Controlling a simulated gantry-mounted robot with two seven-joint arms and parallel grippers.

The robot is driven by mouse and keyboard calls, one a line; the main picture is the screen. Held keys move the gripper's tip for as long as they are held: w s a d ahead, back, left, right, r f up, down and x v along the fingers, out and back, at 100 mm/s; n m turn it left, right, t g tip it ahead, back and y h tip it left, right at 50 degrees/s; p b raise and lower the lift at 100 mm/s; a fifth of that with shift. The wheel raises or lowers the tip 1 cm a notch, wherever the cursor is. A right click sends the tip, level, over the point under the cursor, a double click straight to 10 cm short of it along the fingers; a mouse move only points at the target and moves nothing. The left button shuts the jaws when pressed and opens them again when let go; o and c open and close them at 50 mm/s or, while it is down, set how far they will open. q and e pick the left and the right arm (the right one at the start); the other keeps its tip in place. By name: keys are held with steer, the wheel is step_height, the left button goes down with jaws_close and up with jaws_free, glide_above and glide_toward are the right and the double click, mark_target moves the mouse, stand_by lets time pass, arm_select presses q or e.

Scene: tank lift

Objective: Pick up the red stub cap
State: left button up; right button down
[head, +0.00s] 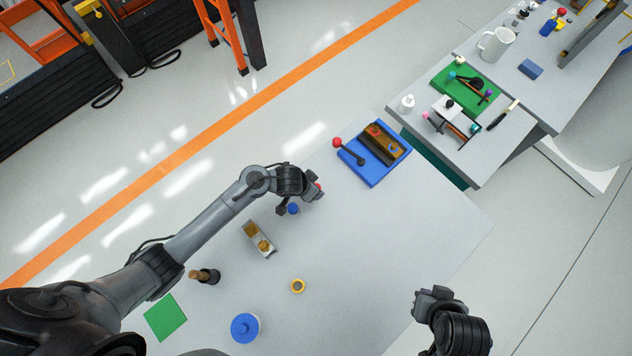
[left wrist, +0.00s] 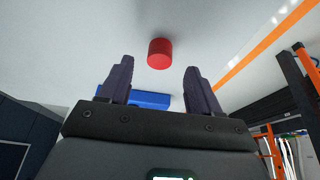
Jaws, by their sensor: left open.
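The red stub cap (left wrist: 160,53) is a short red cylinder on the pale table. In the left wrist view it shows just beyond the fingertips, between their lines. My left gripper (left wrist: 157,70) is open and empty, apart from the cap. In the head view my left gripper (head: 314,191) hangs over the table's far left part. It hides most of the cap there, and only a sliver of red (head: 319,186) shows. My right gripper (head: 430,294) is over the table's right side, and its jaws are not clear.
A small blue cap (head: 293,208) stands close beside my left gripper. A blue board (head: 372,179) with a red-knobbed lever lies toward the back. The table's right middle is clear.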

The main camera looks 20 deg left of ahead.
arm_select(q)
steer(key=shift+x, duration=1.75)
steer(key=shift+c, duration=0.3)
steer(key=c, duration=1)
steer(key=shift+d+r, duration=0.1)
steer(key=shift+r, duration=0.1)
